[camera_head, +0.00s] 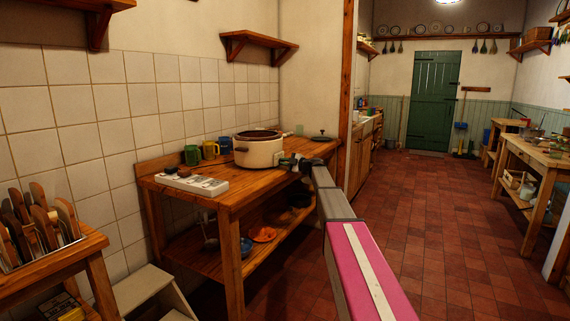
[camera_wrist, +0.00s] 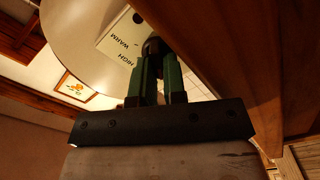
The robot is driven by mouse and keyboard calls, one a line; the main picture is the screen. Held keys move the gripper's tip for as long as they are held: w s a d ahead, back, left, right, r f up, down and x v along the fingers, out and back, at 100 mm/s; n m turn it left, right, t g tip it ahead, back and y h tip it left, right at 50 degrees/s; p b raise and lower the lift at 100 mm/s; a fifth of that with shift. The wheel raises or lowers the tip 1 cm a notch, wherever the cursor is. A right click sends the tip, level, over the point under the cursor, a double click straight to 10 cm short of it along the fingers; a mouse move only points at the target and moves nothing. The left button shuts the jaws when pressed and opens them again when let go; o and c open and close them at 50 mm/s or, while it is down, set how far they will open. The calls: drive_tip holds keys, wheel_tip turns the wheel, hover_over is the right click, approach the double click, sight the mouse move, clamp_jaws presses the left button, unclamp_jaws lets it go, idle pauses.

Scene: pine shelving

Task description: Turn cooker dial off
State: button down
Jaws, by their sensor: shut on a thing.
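The cooker (camera_head: 258,151) is a cream pot with a dark rim, standing on the wooden table. In the wrist view its cream side (camera_wrist: 85,38) fills the upper left. A pale label plate (camera_wrist: 122,42) on it reads WARM and HIGH. The dark round dial (camera_wrist: 154,48) sits beside this plate, partly hidden by my fingers. My gripper (camera_wrist: 157,68) has green fingers and is shut on the dial. In the head view my gripper (camera_head: 290,161) is at the cooker's right side. The dial's pointer and exact setting cannot be made out.
The wooden table (camera_head: 225,200) has a lower shelf with an orange item (camera_head: 263,234). Several mugs (camera_head: 210,149) stand left of the cooker, and a white strip with dark switches (camera_head: 193,183) lies in front. A dark lid (camera_head: 321,137) lies behind.

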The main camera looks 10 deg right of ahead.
idle(0.4)
drive_tip(key=c, duration=1.5)
unclamp_jaws()
drive_tip(key=shift+o, duration=0.2)
drive_tip(key=shift+s, duration=0.1)
drive_tip(key=v, duration=1)
drive_tip(key=shift+s+d, duration=0.2)
drive_tip(key=shift+d, duration=0.1)
